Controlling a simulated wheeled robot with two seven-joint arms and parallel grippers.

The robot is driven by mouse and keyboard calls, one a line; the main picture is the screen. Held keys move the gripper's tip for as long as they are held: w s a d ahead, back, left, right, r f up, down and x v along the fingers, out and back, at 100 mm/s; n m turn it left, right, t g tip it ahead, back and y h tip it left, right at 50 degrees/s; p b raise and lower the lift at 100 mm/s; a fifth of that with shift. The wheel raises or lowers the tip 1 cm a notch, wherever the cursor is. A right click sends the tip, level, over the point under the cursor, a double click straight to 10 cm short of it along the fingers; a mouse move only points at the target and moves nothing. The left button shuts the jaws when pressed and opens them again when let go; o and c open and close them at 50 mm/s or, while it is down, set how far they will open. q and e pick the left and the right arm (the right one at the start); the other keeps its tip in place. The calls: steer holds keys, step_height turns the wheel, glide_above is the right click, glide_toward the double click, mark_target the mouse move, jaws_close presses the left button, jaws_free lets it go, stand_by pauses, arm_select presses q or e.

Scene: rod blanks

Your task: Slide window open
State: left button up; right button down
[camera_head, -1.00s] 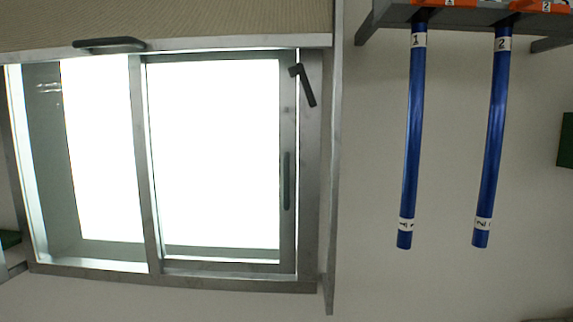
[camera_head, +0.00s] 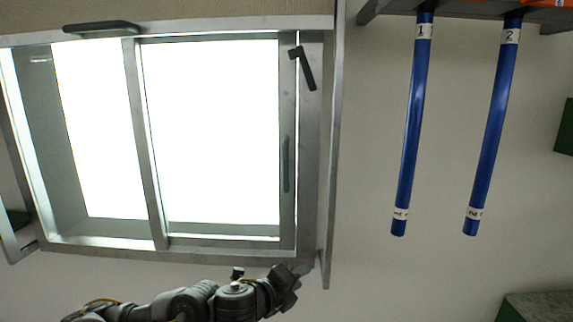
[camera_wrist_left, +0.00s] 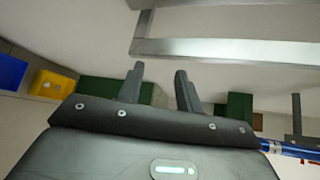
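The window (camera_head: 135,150) has a grey metal frame and bright panes in the head view. Its right sash (camera_head: 210,140) fills the right part of the frame, with a dark vertical handle (camera_head: 286,165) on its right stile. A dark latch lever (camera_head: 304,68) sits above that handle, tilted. My left gripper (camera_head: 303,270) is below the window's lower right corner, apart from the handle. In the left wrist view its two fingers (camera_wrist_left: 160,88) are spread with nothing between them. A metal frame edge (camera_wrist_left: 230,50) shows above them. My right gripper is in neither view.
Two blue rods, labelled 1 (camera_head: 411,130) and 2 (camera_head: 490,130), hang from a rack right of the window. A dark handle (camera_head: 101,27) is on the panel above. Blue (camera_wrist_left: 12,70) and yellow (camera_wrist_left: 50,84) bins show in the wrist view.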

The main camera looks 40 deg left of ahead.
arm_select(q)
steer(key=w+a+r+m+t, duration=0.2)
steer(key=a+r+m, duration=0.2)
steer(key=r+m, duration=0.55)
steer(key=m+t+y, duration=0.1)
steer(key=m, duration=0.3)
glide_toward(286, 164)
steer(key=shift+w+a+f+p, duration=0.1)
steer(key=shift+w+a+p, duration=0.3)
steer(key=shift+w, duration=1.4)
steer(key=shift+w+a+f+p, duration=0.1)
steer(key=shift+w+p, duration=0.65)
steer(key=shift+w, duration=1)
steer(key=shift+w+a+f+p, duration=0.15)
steer(key=shift+w+p, duration=0.4)
steer(key=shift+w, duration=1.25)
steer(key=shift+c, duration=0.2)
jaws_close()
